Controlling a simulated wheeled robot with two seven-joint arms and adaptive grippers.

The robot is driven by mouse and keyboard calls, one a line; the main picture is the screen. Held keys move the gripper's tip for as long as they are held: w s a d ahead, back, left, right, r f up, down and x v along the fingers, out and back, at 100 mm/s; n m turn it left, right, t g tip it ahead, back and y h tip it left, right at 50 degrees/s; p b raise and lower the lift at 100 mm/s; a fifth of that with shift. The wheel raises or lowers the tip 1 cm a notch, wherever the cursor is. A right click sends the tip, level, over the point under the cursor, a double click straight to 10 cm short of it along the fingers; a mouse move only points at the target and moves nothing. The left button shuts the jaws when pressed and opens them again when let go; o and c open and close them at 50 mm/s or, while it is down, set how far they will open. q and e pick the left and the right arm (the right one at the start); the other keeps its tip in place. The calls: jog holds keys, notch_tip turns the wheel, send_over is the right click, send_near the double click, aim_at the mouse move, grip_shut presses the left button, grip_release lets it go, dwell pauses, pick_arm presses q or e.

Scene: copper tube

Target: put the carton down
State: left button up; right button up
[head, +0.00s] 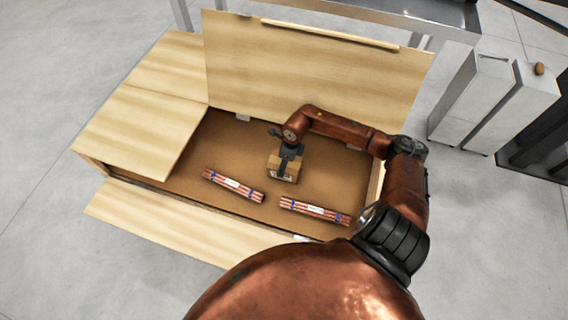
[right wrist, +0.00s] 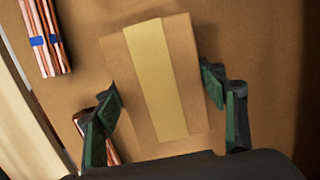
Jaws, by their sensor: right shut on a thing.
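A small brown carton (head: 283,168) with a yellowish tape strip is inside the large open box (head: 335,175). In the right wrist view the carton (right wrist: 155,80) shows its taped top, slightly turned. My right gripper (head: 290,152) reaches down from above and is shut on the carton, with a finger on each side in the right wrist view (right wrist: 162,94). I cannot tell whether the carton touches the box floor. My left gripper is not in view.
Two bundles of copper tubes, one at left (head: 233,186) and one at right (head: 315,210), lie on the box floor near its front side. The box's back flap (head: 310,75) stands up. Pale cabinets (head: 470,90) stand at the right. Floor behind the carton looks clear.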

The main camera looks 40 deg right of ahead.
jog(key=shift+f, duration=0.15)
jog(key=o, duration=1.4)
jog(key=shift+r, duration=0.4)
pick_arm(q)
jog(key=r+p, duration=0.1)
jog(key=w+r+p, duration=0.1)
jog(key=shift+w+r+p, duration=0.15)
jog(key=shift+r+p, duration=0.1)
jog(key=shift+p, duration=0.1)
pick_arm(e)
notch_tip(320, 180, up, 11)
jog(key=s, duration=0.1)
jog(key=shift+s+d+r, duration=0.2)
jog(key=shift+s+d, duration=0.1)
jog(key=shift+d, duration=0.1)
